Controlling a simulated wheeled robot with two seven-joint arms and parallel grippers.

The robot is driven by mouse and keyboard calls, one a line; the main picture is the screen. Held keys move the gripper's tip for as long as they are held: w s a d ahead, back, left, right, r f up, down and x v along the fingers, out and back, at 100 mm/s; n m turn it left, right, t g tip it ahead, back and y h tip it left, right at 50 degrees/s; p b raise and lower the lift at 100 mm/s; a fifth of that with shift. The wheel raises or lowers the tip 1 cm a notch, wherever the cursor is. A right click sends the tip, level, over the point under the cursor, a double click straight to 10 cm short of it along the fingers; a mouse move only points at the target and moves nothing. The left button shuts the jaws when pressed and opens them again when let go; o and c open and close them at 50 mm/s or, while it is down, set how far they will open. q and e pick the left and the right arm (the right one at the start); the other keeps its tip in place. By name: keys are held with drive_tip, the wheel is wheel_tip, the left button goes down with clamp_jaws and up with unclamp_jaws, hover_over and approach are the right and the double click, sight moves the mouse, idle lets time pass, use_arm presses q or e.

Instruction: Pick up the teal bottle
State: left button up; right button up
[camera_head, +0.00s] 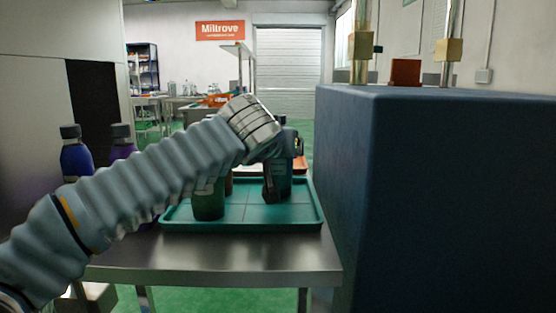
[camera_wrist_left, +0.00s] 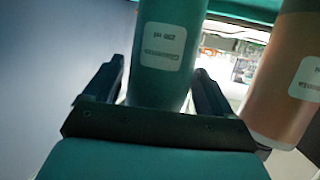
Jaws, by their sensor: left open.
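The teal bottle (camera_head: 284,178) stands on the teal tray (camera_head: 240,226), partly hidden behind my left gripper (camera_head: 271,181). In the left wrist view the teal bottle (camera_wrist_left: 165,50), with a white label, is between the two fingers of my left gripper (camera_wrist_left: 158,72). The fingers are apart, one on either side of the bottle. I cannot tell whether either touches it. My right gripper is in neither view.
A green bottle (camera_head: 208,205) stands on the tray's left part. A copper-brown bottle (camera_wrist_left: 285,85) stands close beside the right finger in the wrist view. Blue (camera_head: 76,158) and purple (camera_head: 122,142) bottles stand at left. A big dark blue block (camera_head: 440,190) walls off the right.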

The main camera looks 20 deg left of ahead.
use_arm(q)
drive_tip(key=shift+w+f, duration=0.2)
drive_tip(key=shift+w, duration=0.25)
drive_tip(key=shift+c, duration=0.3)
drive_tip(key=c, duration=1.2)
drive_tip(key=shift+r, duration=0.1)
